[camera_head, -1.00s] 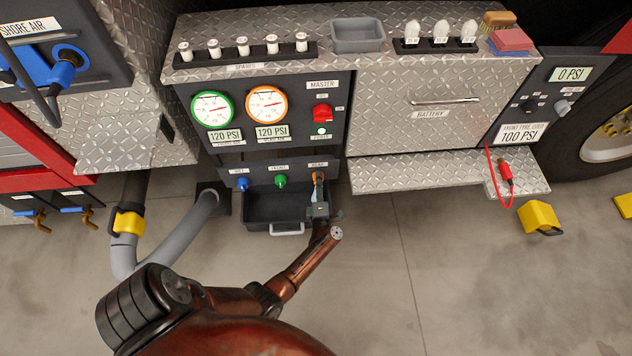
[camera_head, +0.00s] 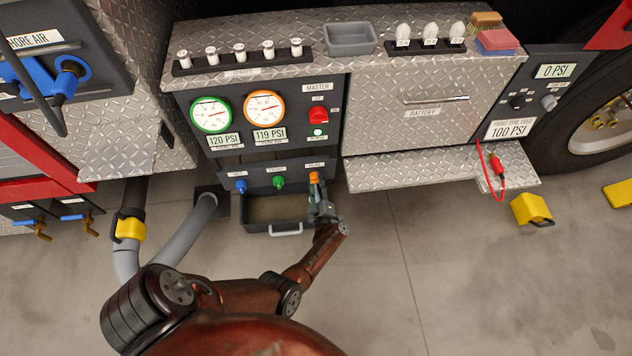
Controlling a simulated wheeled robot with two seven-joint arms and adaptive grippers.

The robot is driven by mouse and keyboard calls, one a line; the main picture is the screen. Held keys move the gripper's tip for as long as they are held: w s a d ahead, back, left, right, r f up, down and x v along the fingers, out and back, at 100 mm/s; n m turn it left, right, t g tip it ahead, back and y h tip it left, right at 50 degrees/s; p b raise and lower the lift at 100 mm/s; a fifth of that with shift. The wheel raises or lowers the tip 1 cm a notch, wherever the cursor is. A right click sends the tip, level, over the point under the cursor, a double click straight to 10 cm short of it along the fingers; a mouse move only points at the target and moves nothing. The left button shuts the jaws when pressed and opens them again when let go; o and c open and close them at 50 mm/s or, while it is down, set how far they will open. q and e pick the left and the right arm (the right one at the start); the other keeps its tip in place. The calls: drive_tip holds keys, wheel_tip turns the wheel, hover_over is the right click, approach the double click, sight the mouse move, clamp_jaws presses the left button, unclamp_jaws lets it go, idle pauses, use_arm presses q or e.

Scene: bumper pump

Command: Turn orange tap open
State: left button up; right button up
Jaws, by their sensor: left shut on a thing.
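The orange tap (camera_head: 314,178) is the rightmost of three taps on the dark panel below the gauges. The blue tap (camera_head: 241,185) and green tap (camera_head: 278,182) are to its left. My left gripper (camera_head: 316,190) reaches up from below and is shut on the orange tap; its fingers hide the tap's lower part. The orange-ringed gauge (camera_head: 265,108) has a display reading 119 PSI, and the green-ringed gauge (camera_head: 211,115) reads 120 PSI. My right gripper is not in view.
A dark tray with a light handle (camera_head: 286,233) sits under the taps, holding brownish liquid or a brownish floor. The red master switch (camera_head: 318,115) is above right. A diamond-plate step (camera_head: 420,172) juts out to the right.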

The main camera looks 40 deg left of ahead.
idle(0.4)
use_arm(q)
drive_tip(key=o, duration=1.2)
drive_tip(key=shift+c, duration=0.2)
